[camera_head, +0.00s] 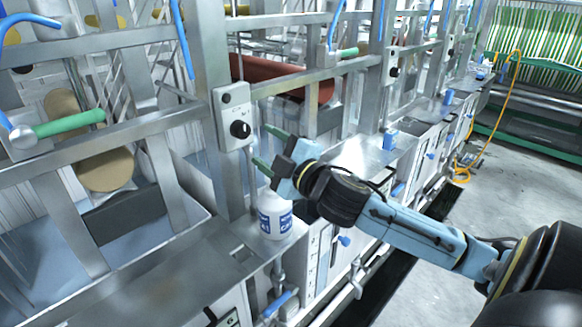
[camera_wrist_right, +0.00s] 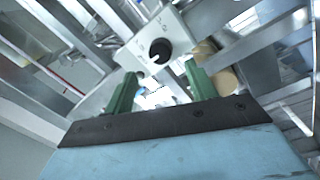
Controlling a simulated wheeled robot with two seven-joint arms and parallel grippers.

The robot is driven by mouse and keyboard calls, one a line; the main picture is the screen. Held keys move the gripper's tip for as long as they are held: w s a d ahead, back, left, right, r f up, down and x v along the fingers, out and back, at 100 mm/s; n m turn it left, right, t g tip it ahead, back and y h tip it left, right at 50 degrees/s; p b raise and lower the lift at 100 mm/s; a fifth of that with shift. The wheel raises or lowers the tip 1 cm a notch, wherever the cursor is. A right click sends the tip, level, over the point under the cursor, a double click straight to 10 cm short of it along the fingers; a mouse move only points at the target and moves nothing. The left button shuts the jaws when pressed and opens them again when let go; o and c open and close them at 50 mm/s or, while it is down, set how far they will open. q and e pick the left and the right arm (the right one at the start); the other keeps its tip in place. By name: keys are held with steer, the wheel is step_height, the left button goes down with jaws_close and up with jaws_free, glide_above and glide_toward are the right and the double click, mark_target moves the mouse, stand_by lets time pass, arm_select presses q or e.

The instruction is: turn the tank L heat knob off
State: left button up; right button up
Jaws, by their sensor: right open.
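The heat knob (camera_head: 240,129) is a black round knob with a white mark on a pale control box (camera_head: 234,116), fixed to a grey post. In the right wrist view the knob (camera_wrist_right: 160,50) shows ahead, beyond and between the green fingers. My right gripper (camera_head: 264,147) is open and empty, with its two green fingers apart, just right of and slightly below the knob in the head view. The fingers do not appear to touch the knob. My left gripper is not in view.
A white bottle with a blue label (camera_head: 274,214) stands on the metal ledge below my right gripper. A green-handled lever (camera_head: 68,122) is at the left. Similar boxes with knobs (camera_head: 393,71) sit on posts farther back. Grey frame bars surround the box.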

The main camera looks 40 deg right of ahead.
steer(key=s+b, duration=0.1)
steer(key=s, duration=0.6)
steer(key=shift+f, duration=0.25)
steer(key=shift+d, duration=0.1)
